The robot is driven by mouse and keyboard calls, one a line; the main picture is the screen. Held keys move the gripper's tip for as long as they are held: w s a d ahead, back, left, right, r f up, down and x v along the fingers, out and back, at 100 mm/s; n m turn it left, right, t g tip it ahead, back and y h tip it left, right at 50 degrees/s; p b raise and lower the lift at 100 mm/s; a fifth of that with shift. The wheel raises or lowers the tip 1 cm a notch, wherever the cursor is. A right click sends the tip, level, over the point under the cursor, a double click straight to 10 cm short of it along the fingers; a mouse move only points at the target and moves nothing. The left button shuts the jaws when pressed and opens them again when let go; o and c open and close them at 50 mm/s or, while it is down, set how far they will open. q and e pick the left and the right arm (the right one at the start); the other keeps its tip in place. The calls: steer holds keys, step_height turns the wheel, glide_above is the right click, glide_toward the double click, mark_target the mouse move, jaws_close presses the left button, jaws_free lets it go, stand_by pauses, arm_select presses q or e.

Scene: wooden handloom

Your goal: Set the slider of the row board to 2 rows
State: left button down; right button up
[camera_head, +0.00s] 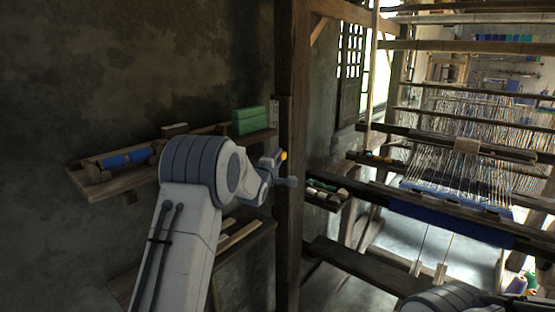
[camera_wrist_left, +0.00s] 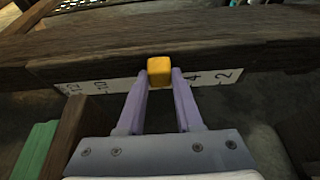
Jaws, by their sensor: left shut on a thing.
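The yellow slider (camera_wrist_left: 159,70) sits on the row board, whose pale number strip (camera_wrist_left: 215,77) runs along a dark wooden beam in the left wrist view. The marks 4 and 2 show to the right of the slider, 10 and 12 to its left. The slider stands just left of the 4; the marks between 4 and 10 are hidden by it and my fingers. My left gripper (camera_wrist_left: 159,80) is shut on the slider, a purple finger on each side. In the head view the slider (camera_head: 283,155) is a small yellow spot at my left gripper (camera_head: 279,160), against the post.
A dark upright post (camera_head: 290,220) stands right behind my left gripper. A wall shelf (camera_head: 100,185) with blue rolls and a green box (camera_head: 249,120) is to the left. The loom with its blue cloth (camera_head: 450,215) fills the right side. My right gripper is not visible.

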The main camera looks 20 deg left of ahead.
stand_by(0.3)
arm_select(q)
step_height(320, 180, down, 10)
steer(key=b, duration=0.7)
steer(key=shift+r, duration=0.1)
steer(key=c, duration=0.6)
jaws_free()
steer(key=shift+o, duration=0.2)
steer(key=s+b, duration=0.2)
steer(key=s, duration=0.8)
steer(key=shift+s+d, duration=0.25)
steer(key=shift+s, duration=0.05)
